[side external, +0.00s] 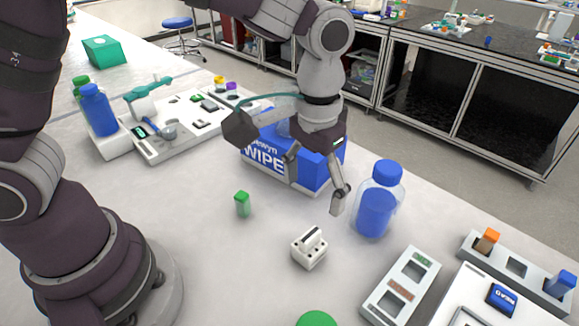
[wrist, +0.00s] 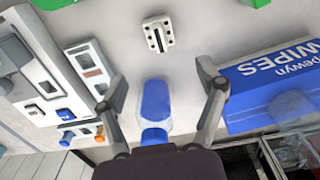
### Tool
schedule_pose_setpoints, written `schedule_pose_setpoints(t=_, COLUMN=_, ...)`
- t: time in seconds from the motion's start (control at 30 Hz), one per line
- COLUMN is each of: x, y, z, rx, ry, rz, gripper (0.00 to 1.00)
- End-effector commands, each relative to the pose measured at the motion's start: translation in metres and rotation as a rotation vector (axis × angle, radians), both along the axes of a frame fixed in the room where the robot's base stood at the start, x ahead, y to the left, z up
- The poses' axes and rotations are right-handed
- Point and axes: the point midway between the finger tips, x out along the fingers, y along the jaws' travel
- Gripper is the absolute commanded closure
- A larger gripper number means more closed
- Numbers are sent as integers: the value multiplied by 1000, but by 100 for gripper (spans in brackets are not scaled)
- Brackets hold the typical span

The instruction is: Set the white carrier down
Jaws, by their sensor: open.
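The white carrier (side external: 309,249) stands on the pale bench top, a small white block with a raised grip on top. It also shows in the wrist view (wrist: 158,34) near the top middle, with a dark slot along its centre. My gripper (side external: 313,195) is open, with nothing between its fingers. It is above the bench and apart from the carrier, in front of the blue wipes box. In the wrist view the spread fingers (wrist: 161,75) lie below the carrier in the picture, on either side of the blue bottle.
The blue-filled bottle (side external: 376,203) stands right of my gripper; the wipes box (side external: 270,160) is behind it. A small green vial (side external: 242,204) stands left of the carrier. A grey slotted rack (side external: 401,287) is at the right. The bench left of the carrier is mostly clear.

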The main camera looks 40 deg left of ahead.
Motion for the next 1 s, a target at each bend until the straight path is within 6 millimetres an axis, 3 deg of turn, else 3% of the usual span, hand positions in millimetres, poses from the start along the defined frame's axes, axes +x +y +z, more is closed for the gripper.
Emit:
schedule_pose_setpoints(t=0.17, x=-8, y=37, z=40, rx=-37, ry=-109, rz=9, gripper=29)
schedule_pose_setpoints(t=0.3, x=-35, y=83, z=72, rx=-51, ry=-262, rz=12, gripper=29)
schedule_pose_setpoints(t=0.5, x=-74, y=121, z=81, rx=-17, ry=-439, rz=8, gripper=29)
schedule_pose_setpoints(t=0.67, x=-85, y=129, z=79, rx=2, ry=-487, rz=3, gripper=29)
schedule_pose_setpoints(t=1.0, x=-85, y=129, z=79, rx=2, ry=-487, rz=1, gripper=29)
